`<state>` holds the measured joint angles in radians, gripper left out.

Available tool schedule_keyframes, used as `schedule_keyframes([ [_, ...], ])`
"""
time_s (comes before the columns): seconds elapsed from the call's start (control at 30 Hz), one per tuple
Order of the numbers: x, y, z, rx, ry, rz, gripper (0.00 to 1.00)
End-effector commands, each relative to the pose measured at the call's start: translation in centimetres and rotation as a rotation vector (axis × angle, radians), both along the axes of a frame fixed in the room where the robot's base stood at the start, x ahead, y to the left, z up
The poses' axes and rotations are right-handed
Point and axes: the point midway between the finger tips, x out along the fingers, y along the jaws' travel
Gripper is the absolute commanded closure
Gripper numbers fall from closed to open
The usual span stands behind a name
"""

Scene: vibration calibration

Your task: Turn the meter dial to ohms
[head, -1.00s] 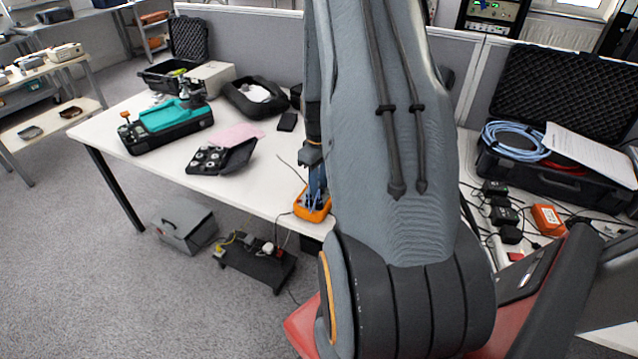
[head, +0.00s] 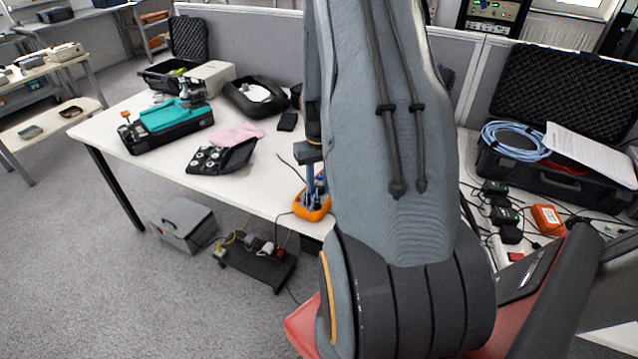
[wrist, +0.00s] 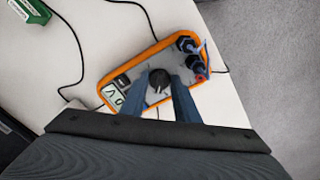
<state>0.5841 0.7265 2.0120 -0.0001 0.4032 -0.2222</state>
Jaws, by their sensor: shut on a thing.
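The orange-rimmed meter (head: 313,208) lies near the front edge of the white table, partly hidden by my arm in the head view. It also shows in the wrist view (wrist: 134,62), with a small display (wrist: 115,97) at its left end and dark plugs (wrist: 188,47) at its right end. The round black dial (wrist: 158,79) sits in the middle of the meter's face. My gripper (wrist: 160,90) is over the meter with its two blue fingers shut on the dial, one on each side. A light mark shows on the dial; the setting it points to is unreadable.
A black cable (wrist: 75,50) runs beside the meter on the table. A green block (wrist: 27,10) lies further off. In the head view, a black tray with round parts (head: 208,158) and a teal device (head: 170,115) stand to the left.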

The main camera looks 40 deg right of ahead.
Motion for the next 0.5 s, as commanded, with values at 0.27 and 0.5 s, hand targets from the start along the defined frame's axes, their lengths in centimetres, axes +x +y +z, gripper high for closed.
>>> schedule_keyframes([
  [0.27,0.07,-0.02,0.08,-0.001,-0.002,-0.094,0.94],
  [0.5,0.07,-0.02,0.08,-0.001,-0.002,-0.104,0.94],
])
